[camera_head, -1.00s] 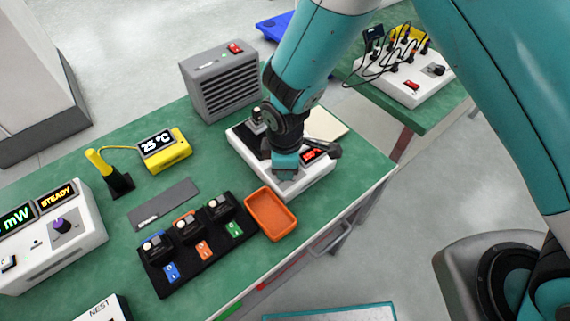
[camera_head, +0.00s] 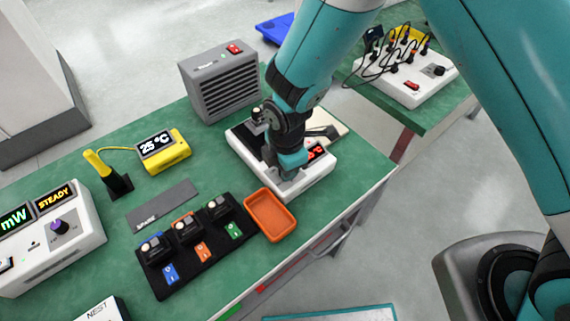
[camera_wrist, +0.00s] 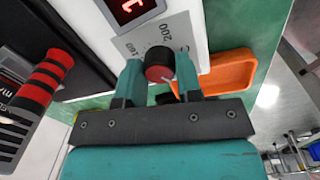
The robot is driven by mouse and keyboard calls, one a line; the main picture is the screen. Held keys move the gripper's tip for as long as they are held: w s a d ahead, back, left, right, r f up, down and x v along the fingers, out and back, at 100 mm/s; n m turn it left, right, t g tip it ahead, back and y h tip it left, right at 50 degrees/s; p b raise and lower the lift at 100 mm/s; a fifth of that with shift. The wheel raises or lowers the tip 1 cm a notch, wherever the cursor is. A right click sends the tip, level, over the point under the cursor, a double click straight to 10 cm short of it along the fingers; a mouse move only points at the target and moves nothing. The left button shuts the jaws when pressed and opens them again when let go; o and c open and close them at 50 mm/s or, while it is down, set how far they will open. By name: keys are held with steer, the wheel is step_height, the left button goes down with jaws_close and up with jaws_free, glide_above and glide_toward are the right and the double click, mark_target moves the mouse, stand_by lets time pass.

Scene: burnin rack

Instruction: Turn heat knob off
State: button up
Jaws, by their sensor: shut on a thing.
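The heat knob (camera_wrist: 158,66) is a dark round knob with a red face and a pale pointer line, on the front of a white hotplate box. In the wrist view my gripper (camera_wrist: 160,80) is shut on it, with one teal finger on each side. Numbers, 160 and 200 among them, are printed around the knob. The white hotplate box (camera_head: 317,181) has a red lit display (camera_head: 315,152), partly seen in the wrist view too (camera_wrist: 130,8). In the head view my gripper (camera_head: 290,170) covers the knob.
An orange tray (camera_head: 270,215) lies just beside the box. A black holder (camera_head: 200,245) with several small modules is left of it. A grey vented heater (camera_head: 222,85) stands behind. A yellow thermometer (camera_head: 165,150) reads 25 °C. Open green bench (camera_head: 345,195) lies at right.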

steer(key=shift+w+d, duration=0.1)
steer(key=o, duration=0.9)
steer(key=shift+o, duration=0.2)
step_height(320, 180, up, 18)
steer(key=b, duration=0.1)
steer(key=shift+s+d+f, duration=0.15)
steer(key=shift+s+f, duration=0.1)
steer(key=shift+s, duration=0.2)
steer(key=s+d+r+m+y, duration=0.2)
steer(key=s+d+r+m, duration=0.3)
steer(key=s+m, duration=0.2)
steer(key=s+d+r+m+y, duration=0.2)
steer(key=s+d+r+m, duration=0.2)
steer(key=s+d+m, duration=0.2)
steer(key=s+m, duration=0.2)
steer(key=shift+s+r+m+g, duration=0.25)
steer(key=shift+r+m+g, duration=0.05)
steer(key=shift+r+m, duration=0.1)
